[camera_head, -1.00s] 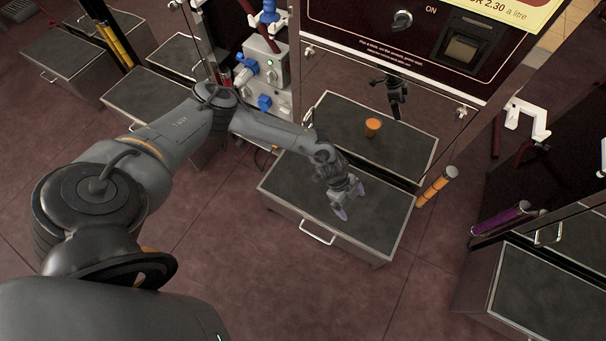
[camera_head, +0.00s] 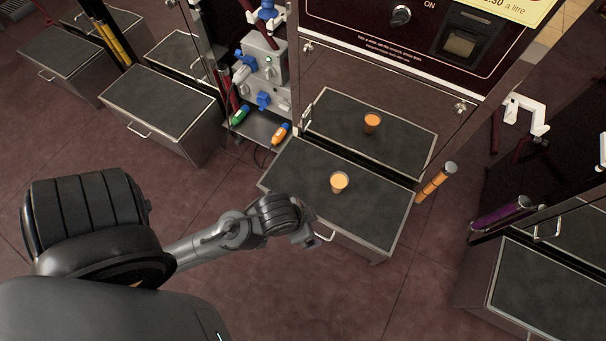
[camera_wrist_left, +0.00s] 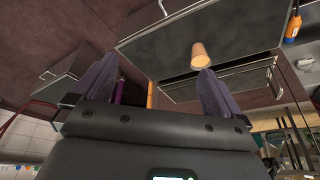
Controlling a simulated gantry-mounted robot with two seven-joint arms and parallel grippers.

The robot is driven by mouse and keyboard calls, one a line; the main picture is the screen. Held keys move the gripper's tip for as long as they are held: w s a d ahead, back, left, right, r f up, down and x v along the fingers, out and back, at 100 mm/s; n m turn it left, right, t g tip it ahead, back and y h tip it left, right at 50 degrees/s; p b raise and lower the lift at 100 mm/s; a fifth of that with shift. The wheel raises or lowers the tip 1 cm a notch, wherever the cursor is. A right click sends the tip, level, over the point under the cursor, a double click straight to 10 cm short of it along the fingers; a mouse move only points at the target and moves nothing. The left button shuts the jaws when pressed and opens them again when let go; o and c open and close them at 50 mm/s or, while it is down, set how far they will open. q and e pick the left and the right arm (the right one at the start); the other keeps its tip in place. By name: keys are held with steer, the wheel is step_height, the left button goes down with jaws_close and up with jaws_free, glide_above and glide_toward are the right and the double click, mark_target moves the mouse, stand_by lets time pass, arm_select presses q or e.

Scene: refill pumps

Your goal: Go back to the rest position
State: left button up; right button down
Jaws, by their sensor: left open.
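An orange cup (camera_head: 340,182) stands upright on the dark top of a grey drawer unit (camera_head: 300,195) in the head view. It also shows in the left wrist view as a pale orange cup (camera_wrist_left: 200,57), apart from the fingers. My left gripper (camera_head: 305,238) is off the unit's front left edge, nearer to me than the cup; its fingers are hard to make out there. In the left wrist view my left gripper (camera_wrist_left: 157,88) has its two purple-grey fingers wide apart with nothing between them. My right gripper is not in view.
The glossy panel behind mirrors the cup and unit top. A green handle (camera_head: 240,115) and an orange handle (camera_head: 280,133) lie by the blue-valved box (camera_head: 262,62). An orange post (camera_head: 435,182) stands right of the unit. The floor in front (camera_head: 300,300) is clear.

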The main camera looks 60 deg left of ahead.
arm_select(q)
steer(key=shift+s+a+g, duration=0.3)
steer(key=shift+s+a, duration=0.45)
steer(key=shift+r, duration=0.15)
step_height(320, 180, up, 60)
steer(key=p, duration=6)
steer(key=shift+r+p, duration=0.25)
steer(key=shift+p, duration=0.1)
